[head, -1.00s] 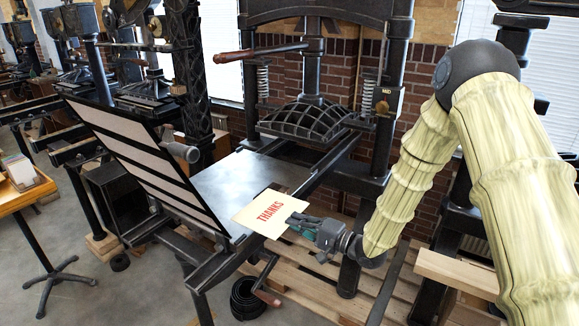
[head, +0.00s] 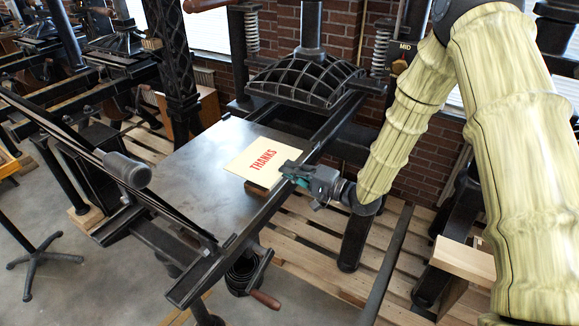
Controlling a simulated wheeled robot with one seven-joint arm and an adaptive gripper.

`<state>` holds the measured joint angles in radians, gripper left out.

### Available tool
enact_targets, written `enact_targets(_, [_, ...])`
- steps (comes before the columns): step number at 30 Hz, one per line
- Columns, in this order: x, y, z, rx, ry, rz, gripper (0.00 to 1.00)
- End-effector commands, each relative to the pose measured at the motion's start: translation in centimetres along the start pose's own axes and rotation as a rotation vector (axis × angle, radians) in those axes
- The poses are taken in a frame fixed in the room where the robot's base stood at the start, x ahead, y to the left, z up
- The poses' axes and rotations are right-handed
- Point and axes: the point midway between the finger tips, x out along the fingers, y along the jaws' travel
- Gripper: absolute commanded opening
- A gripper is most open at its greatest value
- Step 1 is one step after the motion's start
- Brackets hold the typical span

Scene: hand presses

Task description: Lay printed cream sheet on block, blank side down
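The cream sheet (head: 250,158) shows its printed face upward, with THANKS in red letters. It lies about level over the right side of the press's grey metal bed (head: 190,170). The brown side of a block (head: 257,187) shows under the sheet's near edge; the block's top is hidden by the sheet. I cannot tell whether the sheet touches the block. My gripper (head: 291,171) is at the sheet's right edge and is shut on it, reaching in from the right over the bed's rail.
The hinged frame (head: 100,160) stands raised at the left of the bed, seen nearly edge-on. The domed black platen (head: 305,80) is behind the sheet. Rails (head: 270,205) flank the bed. A crank handle (head: 264,299) hangs at the front. The bed's left part is bare.

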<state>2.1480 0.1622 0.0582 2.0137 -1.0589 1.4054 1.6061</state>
Motion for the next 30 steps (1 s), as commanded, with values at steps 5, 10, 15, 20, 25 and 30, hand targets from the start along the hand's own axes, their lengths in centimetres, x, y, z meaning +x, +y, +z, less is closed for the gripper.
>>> enact_targets(5, [0.7,2.4,-0.9,0.008,0.000,0.007,0.00])
enact_targets(10, [0.9,4.0,-1.2,0.011,-0.001,0.010,0.00])
enact_targets(15, [0.7,5.1,-1.1,0.010,-0.001,0.008,0.00])
enact_targets(20, [0.8,6.2,-1.2,0.012,0.000,0.009,0.00])
enact_targets(25, [0.8,6.6,-1.2,0.011,0.000,0.009,0.00])
enact_targets(30, [0.8,6.6,-1.2,0.011,0.000,0.009,0.00])
